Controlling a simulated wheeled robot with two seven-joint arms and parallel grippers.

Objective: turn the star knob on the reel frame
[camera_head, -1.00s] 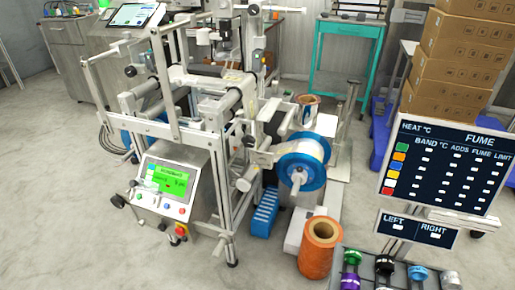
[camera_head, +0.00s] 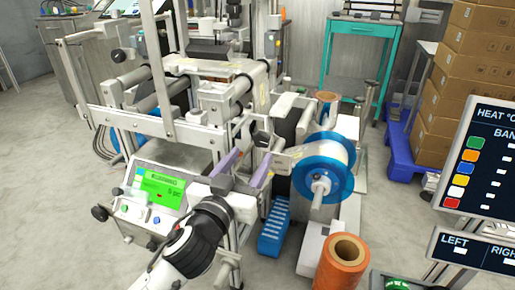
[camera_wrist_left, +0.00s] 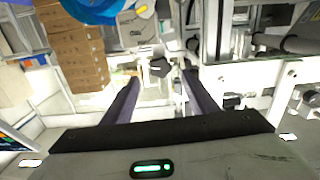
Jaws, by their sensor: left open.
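The reel frame is a metal machine (camera_head: 215,98) with rollers, and a blue-flanged reel (camera_head: 322,190) sits on its right side. A dark knob (camera_head: 262,141), likely the star knob, shows on the frame left of this reel. My left gripper (camera_head: 246,166) is open, with its purple-grey fingers apart just in front of and below that knob. In the left wrist view a dark lobed knob (camera_wrist_left: 160,67) appears between and beyond the open fingers (camera_wrist_left: 162,79). It looks apart from both fingers. My right gripper is not in view.
A control box with a green screen (camera_head: 155,190) is left of my left arm. An orange spool (camera_head: 342,265) stands at the front right, beside a blue block (camera_head: 273,228). Sign panels (camera_head: 492,165) and stacked cartons (camera_head: 455,90) are on the right. Floor at lower left is clear.

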